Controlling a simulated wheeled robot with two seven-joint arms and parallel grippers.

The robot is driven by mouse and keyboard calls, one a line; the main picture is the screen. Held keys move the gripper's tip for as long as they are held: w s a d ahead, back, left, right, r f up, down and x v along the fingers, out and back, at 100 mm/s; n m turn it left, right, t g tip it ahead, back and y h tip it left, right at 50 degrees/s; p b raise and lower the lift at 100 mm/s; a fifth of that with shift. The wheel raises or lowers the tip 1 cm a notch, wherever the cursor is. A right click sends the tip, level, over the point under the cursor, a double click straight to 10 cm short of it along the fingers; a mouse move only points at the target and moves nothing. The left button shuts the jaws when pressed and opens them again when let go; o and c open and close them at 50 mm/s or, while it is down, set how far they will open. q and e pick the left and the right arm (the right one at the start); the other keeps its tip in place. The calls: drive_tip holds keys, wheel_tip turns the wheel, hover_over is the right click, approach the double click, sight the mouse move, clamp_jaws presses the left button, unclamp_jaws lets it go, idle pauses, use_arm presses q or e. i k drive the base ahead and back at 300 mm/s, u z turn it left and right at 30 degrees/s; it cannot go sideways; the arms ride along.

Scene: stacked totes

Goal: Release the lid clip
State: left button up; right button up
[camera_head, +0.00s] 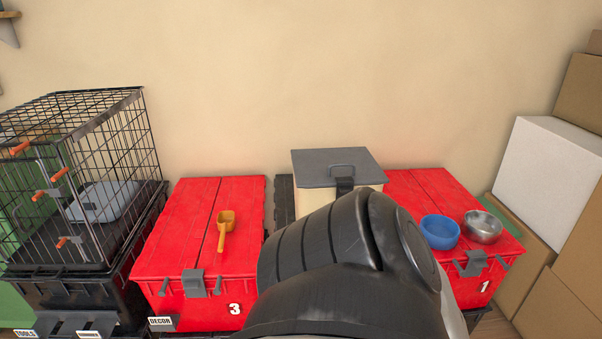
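A cream container (312,201) with a flat grey lid (318,168) stands at the back centre, between two red totes. Most of the container's front is hidden too. Neither of my grippers shows, so I cannot see where they are relative to the clip.
The left red tote (180,222) carries a yellow scoop (225,231). The right red tote (438,187) carries a blue bowl (439,232) and a metal bowl (482,227). A wire crate (84,117) stands at left. Boxes (546,170) are stacked at right. The wall behind is bare.

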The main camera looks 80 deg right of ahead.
sight(345, 184)
drive_tip(key=z, duration=3.65)
